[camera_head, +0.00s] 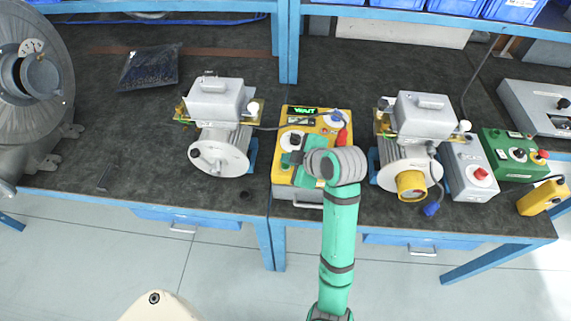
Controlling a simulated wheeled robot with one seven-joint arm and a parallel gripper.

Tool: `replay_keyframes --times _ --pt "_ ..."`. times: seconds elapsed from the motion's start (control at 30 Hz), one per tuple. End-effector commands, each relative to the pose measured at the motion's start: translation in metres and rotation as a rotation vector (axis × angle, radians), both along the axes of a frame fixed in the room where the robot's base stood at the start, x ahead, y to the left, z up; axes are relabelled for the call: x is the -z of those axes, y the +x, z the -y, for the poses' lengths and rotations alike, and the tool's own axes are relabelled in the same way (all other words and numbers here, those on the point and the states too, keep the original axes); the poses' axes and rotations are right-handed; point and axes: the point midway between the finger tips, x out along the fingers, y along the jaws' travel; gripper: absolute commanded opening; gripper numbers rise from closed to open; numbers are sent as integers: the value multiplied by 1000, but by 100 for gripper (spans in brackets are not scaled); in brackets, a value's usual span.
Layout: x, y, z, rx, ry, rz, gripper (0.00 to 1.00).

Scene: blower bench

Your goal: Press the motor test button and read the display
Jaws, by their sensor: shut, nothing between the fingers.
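A yellow test box (280,179) stands on the bench in the middle of the head view. Its small display (305,111) at the back edge glows green and appears to read "WAIT". A round white dial or knob (293,137) sits on its left, and a blue part (335,119) and a red part (343,137) are on its right. I cannot tell which is the motor test button. My gripper (289,159) is shut and empty, over the front left of the box. My wrist hides much of the front panel; contact cannot be told.
Grey motor units stand left (220,150) and right (410,153) of the box. A grey box with a red button (466,170) and a green control box (510,153) are further right. A large grey blower (35,95) fills the left end. Blue shelf edges run along the back.

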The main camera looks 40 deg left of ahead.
Motion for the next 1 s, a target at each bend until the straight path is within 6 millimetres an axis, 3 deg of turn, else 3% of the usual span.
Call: replay_keyframes --times 0.37,1.0 --pt "-4 0 0 1 1 1 0" --pt "-51 0 0 1 1 1 0"
